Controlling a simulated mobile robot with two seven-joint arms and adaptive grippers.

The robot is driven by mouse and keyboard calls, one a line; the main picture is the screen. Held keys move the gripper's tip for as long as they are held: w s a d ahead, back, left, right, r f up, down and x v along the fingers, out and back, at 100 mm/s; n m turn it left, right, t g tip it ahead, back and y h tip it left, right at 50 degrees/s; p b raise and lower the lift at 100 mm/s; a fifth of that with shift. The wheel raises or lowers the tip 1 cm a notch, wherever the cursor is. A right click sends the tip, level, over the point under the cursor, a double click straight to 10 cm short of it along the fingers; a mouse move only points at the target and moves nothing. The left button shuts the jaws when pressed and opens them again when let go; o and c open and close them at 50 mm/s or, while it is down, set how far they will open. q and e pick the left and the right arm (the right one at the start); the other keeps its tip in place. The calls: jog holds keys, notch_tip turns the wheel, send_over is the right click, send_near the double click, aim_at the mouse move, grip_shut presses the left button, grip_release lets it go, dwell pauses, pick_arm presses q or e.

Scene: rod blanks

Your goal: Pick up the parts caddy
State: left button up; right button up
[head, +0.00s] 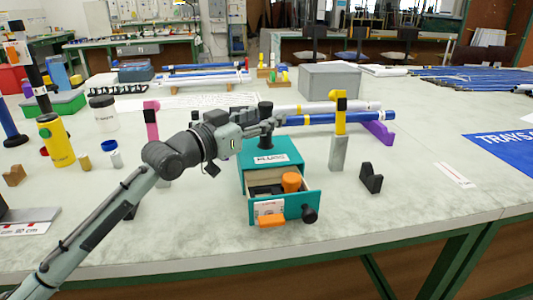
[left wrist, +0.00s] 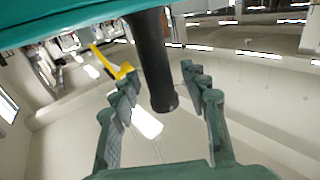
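The teal box with a white label, which I take to be the parts caddy (head: 286,152), stands on the bench in the middle of the head view. A black upright post handle (head: 265,111) rises from its top. Its front drawer (head: 310,203) is pulled out and holds an orange cylinder and dark parts. My left gripper (head: 271,126) is at the post, above the caddy's top. In the left wrist view the post (left wrist: 153,62) reaches between the spread fingers of my left gripper (left wrist: 160,108), with gaps visible on both sides. My right gripper is not in view.
A yellow-topped grey post (head: 339,152) and a black V-shaped rest (head: 371,178) stand right of the caddy. Blue and white rods (head: 335,118) lie on supports behind it. A yellow bottle (head: 55,140) stands at left. The bench front right is mostly clear.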

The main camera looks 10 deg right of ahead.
aim_at(264, 104)
pick_arm(q)
grip_shut()
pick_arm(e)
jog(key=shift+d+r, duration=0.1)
pick_arm(q)
jog(key=shift+r, duration=0.1)
dwell(0.3)
jog(key=shift+r, duration=0.8)
notch_tip(264, 104, up, 3)
jog(key=shift+f, duration=0.2)
jog(key=s+a+r, duration=0.2)
jog(key=a+r, duration=0.1)
jog(key=a, duration=0.2)
jog(key=s+a+r+b, duration=0.1)
jog(key=s+a+r, duration=0.1)
jog(key=a, duration=0.3)
jog(key=shift+s+a+r, duration=0.3)
jog(key=shift+a+r, duration=0.1)
jog(key=shift+r, duration=0.45)
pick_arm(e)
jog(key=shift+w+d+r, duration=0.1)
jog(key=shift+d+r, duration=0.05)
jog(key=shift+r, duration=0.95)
